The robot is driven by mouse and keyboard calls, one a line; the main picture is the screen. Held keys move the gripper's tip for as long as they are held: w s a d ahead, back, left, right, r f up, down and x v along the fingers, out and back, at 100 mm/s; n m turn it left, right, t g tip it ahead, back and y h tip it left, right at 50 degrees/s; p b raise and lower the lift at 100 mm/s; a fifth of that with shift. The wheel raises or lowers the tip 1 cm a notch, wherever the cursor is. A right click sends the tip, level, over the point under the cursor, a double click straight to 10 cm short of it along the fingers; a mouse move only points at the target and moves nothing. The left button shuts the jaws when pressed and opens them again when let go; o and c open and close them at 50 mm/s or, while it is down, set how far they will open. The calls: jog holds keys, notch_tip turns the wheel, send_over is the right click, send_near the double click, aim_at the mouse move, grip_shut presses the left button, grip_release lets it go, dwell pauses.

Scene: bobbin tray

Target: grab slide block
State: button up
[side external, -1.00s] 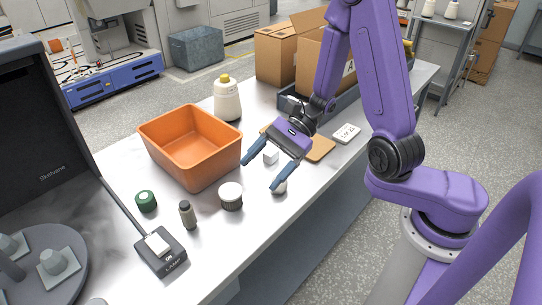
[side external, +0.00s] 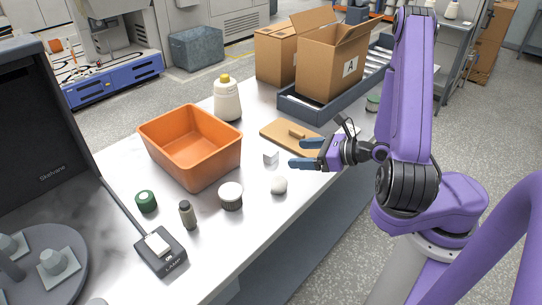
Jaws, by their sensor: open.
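A small wooden block (side external: 297,133) sits on a flat tan board (side external: 276,135) on the bench; it may be the slide block. A small white cube (side external: 271,157) lies just in front of the board. My gripper (side external: 297,153) is open and empty, its two blue fingers pointing left. In the picture it lies just below the wooden block and right of the white cube, and it covers the board's right end. Its height over the bench is hard to tell.
An orange bin (side external: 190,166) stands left, with a cream bottle (side external: 228,100) behind it. A rounded white item (side external: 279,185), a jar (side external: 230,196) and a dark vial (side external: 187,214) stand in front. A cardboard box (side external: 330,62) in a dark tray (side external: 305,110) is behind.

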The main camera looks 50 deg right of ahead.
aim_at(276, 154)
jog(key=s+d+m+h, duration=0.1)
jog(key=s+d+f, duration=0.1)
jog(key=d+m+h, duration=0.1)
jog(key=shift+s+f+m+h, duration=0.25)
jog(key=shift+s+m+h, duration=0.05)
jog(key=shift+s, duration=0.1)
jog(key=shift+d+f, duration=0.15)
jog(key=shift+d, duration=0.1)
jog(key=shift+x, duration=8.55)
jog(key=shift+c, duration=0.3)
jog(key=shift+d, duration=0.1)
jog(key=c, duration=1.1)
